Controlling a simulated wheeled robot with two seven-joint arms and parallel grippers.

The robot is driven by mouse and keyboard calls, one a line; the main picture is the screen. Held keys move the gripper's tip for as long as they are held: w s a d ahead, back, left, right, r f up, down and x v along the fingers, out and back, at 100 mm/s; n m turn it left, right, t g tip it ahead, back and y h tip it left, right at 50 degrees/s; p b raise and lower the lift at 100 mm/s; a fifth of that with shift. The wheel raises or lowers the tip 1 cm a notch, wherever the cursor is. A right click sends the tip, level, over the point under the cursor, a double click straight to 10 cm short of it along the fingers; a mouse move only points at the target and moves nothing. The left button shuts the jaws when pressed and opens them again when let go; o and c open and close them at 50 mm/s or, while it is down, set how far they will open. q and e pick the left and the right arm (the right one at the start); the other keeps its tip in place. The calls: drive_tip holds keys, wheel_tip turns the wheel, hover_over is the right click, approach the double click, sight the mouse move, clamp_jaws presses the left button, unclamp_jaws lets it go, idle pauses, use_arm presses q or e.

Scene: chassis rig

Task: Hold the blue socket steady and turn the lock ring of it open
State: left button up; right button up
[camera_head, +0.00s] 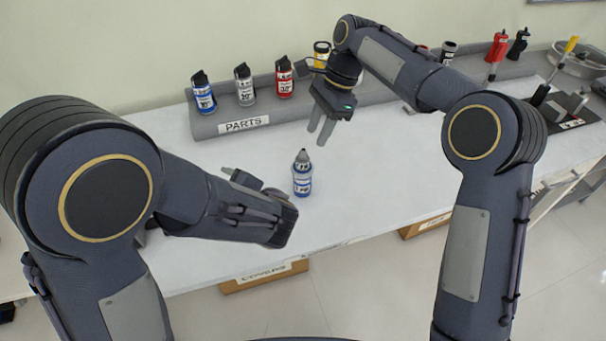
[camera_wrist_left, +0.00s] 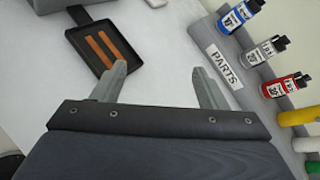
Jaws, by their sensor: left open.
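A blue socket (camera_head: 302,180) with a white label and a grey, tapered top stands upright on the white table. My right gripper (camera_head: 319,135) is above and behind it, pointing down, with its two fingers apart and nothing between them; it does not touch the socket. My left gripper (camera_head: 248,182) is low over the table to the left of the socket, partly hidden by its own wrist. In the left wrist view its fingers (camera_wrist_left: 160,82) are wide apart with nothing between them. The standing socket is not clearly seen in that view.
A grey rack (camera_head: 232,121) marked PARTS holds another blue piece (camera_head: 203,96), a grey one (camera_head: 245,88) and a red one (camera_head: 284,80) along the back. A black tray (camera_wrist_left: 97,45) with orange strips shows in the left wrist view. Screwdrivers stand at the back right.

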use_arm(q)
drive_tip(key=w+d+m+t+h, duration=0.25)
drive_tip(key=d+m+t, duration=0.3)
drive_tip(key=d, duration=0.35)
drive_tip(key=m+t+h, duration=0.3)
drive_tip(key=m+h, duration=0.1)
drive_tip(key=m, duration=0.4)
hover_over(304, 185)
drive_tip(key=s, duration=0.3)
drive_tip(key=shift+s+d+f, duration=0.15)
drive_tip(key=shift+f, duration=0.7)
wheel_tip(304, 185, down, 6)
drive_tip(key=shift+f, duration=0.15)
drive_tip(key=w, duration=0.5)
drive_tip(key=w+a, duration=0.1)
drive_tip(key=w, duration=0.1)
drive_tip(key=shift+w+f, duration=0.25)
drive_tip(key=shift+f, duration=0.05)
drive_tip(key=shift+c, duration=0.4)
drive_tip(key=c, duration=1.2)
